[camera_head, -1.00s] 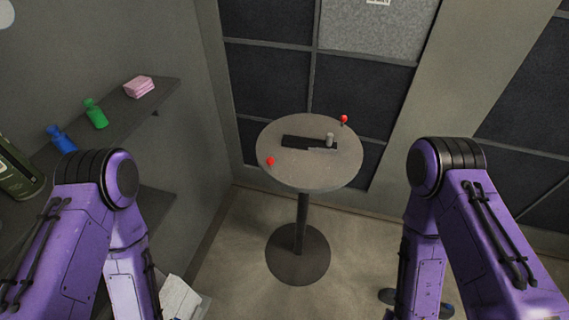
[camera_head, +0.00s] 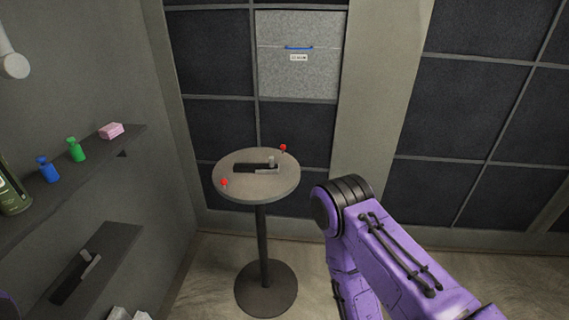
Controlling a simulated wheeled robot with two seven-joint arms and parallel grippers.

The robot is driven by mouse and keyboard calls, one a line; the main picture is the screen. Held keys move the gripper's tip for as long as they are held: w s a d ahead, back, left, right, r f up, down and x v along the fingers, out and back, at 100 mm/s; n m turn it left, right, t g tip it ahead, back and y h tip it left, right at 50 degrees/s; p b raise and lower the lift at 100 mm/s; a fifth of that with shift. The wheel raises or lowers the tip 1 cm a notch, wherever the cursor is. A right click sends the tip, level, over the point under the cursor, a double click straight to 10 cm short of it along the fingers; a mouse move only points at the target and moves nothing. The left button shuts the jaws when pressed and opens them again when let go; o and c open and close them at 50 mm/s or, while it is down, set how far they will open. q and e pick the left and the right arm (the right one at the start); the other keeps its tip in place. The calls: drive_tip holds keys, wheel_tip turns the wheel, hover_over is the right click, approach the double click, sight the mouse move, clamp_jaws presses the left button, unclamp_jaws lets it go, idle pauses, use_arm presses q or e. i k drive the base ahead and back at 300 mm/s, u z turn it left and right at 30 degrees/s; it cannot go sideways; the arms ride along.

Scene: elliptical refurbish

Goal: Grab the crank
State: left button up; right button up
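A small round grey table (camera_head: 232,190) stands left of centre. On its top lies a dark flat bar with a grey crank-like piece (camera_head: 267,171) that has a short upright knob. A red-tipped piece (camera_head: 224,183) is near the table's front left edge and another (camera_head: 283,149) is at its back right edge. A similar dark bar with a grey handle-like piece (camera_head: 89,262) is on the lower shelf at left. I cannot tell which piece is the crank. My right arm shows at lower right, but its gripper is out of view. My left gripper is also out of view.
The upper shelf (camera_head: 95,160) at left holds a blue bottle (camera_head: 47,170), a green bottle (camera_head: 75,150), a pink block (camera_head: 111,131) and a large dark green container (camera_head: 12,190). A grey wall panel (camera_head: 297,75) has a blue handle. Floor around the table base is clear.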

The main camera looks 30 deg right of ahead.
sight(271, 168)
drive_tip(key=z, duration=0.65)
drive_tip(key=i, duration=0.75)
drive_tip(key=z, duration=0.4)
